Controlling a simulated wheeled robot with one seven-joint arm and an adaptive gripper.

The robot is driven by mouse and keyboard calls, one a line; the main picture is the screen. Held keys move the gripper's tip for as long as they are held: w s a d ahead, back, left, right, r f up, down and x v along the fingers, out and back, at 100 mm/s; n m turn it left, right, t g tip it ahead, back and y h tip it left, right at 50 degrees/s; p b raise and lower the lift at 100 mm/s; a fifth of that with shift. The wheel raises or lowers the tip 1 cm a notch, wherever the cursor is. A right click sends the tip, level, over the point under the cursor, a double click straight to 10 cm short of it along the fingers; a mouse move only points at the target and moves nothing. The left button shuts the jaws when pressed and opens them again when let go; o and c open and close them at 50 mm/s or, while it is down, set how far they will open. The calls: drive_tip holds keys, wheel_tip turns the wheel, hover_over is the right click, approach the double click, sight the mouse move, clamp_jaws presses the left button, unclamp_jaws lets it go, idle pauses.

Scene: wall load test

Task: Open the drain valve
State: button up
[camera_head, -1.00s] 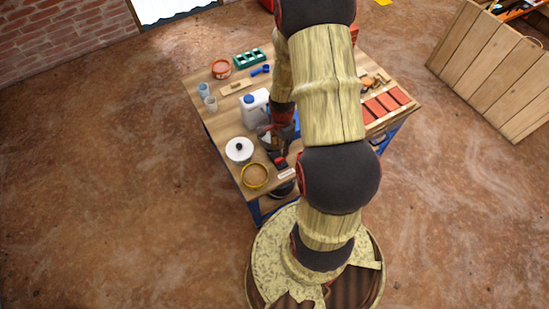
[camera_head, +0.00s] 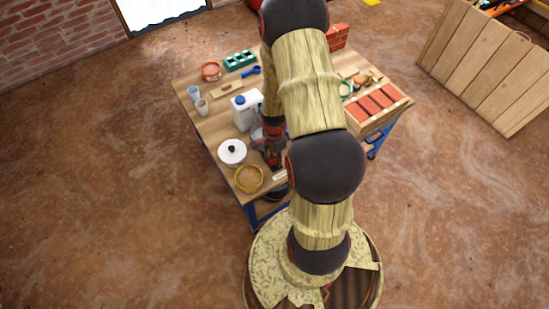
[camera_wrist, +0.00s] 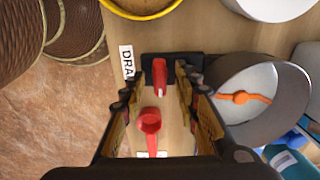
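The drain valve (camera_wrist: 172,62) is a black block with a red lever at the table's front edge, beside a white label (camera_wrist: 127,62) reading "DRA", its rest cut off. The red lever (camera_wrist: 158,75) points toward the camera in the wrist view. A second red piece (camera_wrist: 150,122) shows nearer the camera; I cannot tell how the two join. My gripper (camera_wrist: 156,97) is open, with a finger on each side of the red parts and visible gaps. In the head view my gripper (camera_head: 272,155) is over the valve's place and hides most of it.
Red bricks (camera_head: 375,102) lie at the table's right.

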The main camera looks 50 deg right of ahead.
drive_tip(key=shift+c, duration=0.8)
clamp_jaws()
drive_tip(key=n+p, duration=0.1)
drive_tip(key=n, duration=0.2)
drive_tip(key=shift+r+p, duration=0.15)
drive_tip(key=shift+p, duration=0.15)
drive_tip(key=n+p, duration=0.2)
drive_tip(key=n, duration=0.3)
drive_tip(key=shift+n, duration=0.3)
drive_tip(key=n+p, duration=0.1)
drive_tip(key=n, duration=0.3)
drive_tip(key=shift+n, duration=0.3)
drive_tip(key=n+p, duration=0.1)
drive_tip(key=n, duration=0.3)
drive_tip(key=shift+n, duration=0.3)
